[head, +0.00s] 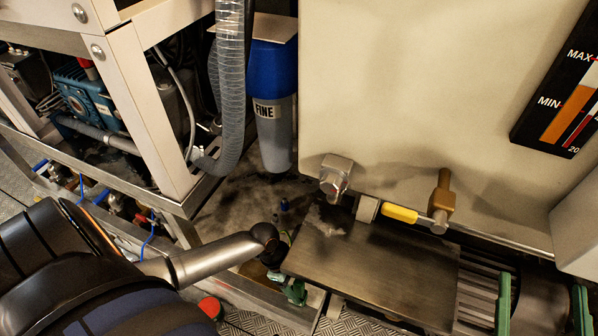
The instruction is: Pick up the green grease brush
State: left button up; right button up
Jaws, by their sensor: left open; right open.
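I cannot make out the green grease brush for certain. My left gripper (289,262) is at the left edge of the metal plate (375,270), with green parts showing beside its dark wrist; it is open and partly hidden. A small dark blue-green item (284,206) stands just behind the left gripper, too small to identify.
A blue-topped filter housing marked FINE (274,95) hangs beside a ribbed hose (231,80). A pale tank (420,90) fills the back, with a yellow-handled valve (400,214) low on its front. A metal frame (140,105) stands left. The plate's top looks mostly bare.

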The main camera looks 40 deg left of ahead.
aim_at(301, 283)
pick_arm(q)
grip_shut()
dwell(0.3)
jog(key=shift+r, duration=0.15)
dwell(0.3)
notch_tip(301, 283, up, 4)
jog(key=shift+r+p, duration=0.2)
jog(key=shift+p, duration=0.9)
notch_tip(301, 283, up, 5)
jog(key=shift+f+p, duration=0.1)
jog(key=shift+p, duration=0.8)
jog(key=shift+r, duration=0.3)
pick_arm(e)
jog(key=s+f+m+g+h, duration=0.1)
jog(key=s+f+g, duration=0.2)
jog(key=f, duration=0.8)
jog(key=s+f+m+g+h, duration=0.2)
jog(key=f+g, duration=0.4)
jog(key=f, duration=0.5)
jog(key=shift+s+d+g+h, duration=0.2)
jog(key=shift+s+g+h, duration=0.1)
jog(key=shift+s, duration=0.55)
